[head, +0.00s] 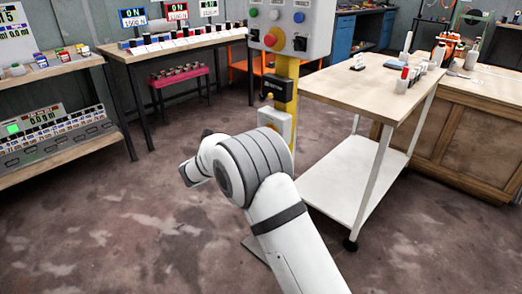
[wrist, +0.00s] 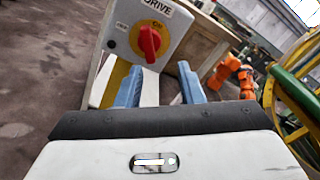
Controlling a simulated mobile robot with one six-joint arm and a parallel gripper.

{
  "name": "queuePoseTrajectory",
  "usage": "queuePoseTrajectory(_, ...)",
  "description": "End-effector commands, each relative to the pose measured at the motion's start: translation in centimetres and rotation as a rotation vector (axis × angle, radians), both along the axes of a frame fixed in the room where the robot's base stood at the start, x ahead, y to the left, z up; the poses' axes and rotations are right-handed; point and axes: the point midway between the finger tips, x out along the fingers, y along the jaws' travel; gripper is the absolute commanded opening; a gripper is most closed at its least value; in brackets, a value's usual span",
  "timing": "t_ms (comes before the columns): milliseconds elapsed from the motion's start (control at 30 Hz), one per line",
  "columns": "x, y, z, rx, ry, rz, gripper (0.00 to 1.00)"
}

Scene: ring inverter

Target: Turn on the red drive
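In the wrist view, a light grey switch box (wrist: 172,48) carries the word DRIVE and a red rotary handle (wrist: 149,42) on a yellow disc. Small labels sit beside the disc; the one above it seems to read ON. My gripper (wrist: 160,88) is open, its two blue fingers apart with nothing between them. The box lies beyond the fingertips, with the handle above and slightly left of the gap. In the head view, my gripper's fingers are mostly hidden by my white arm. A yellow post (head: 285,75) there carries a control panel (head: 313,25) with a red knob.
A bench (head: 150,52) with coloured items stands back left. An orange robot arm (wrist: 230,76) shows behind. Floor is clear at front left.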

Motion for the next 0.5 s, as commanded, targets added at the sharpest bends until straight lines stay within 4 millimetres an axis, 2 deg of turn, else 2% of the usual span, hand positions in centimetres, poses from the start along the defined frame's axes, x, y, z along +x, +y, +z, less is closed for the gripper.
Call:
queuePoseTrajectory(67,0.3,1.2,-1.0,-0.041,0.0,0.025,0.35)
queuePoseTrajectory(167,0.8,1.3,-1.1,-0.062,0.0,0.035,0.35)
queuePoseTrajectory(500,5.0,-2.1,-1.2,-0.06,-0.001,0.032,0.35)
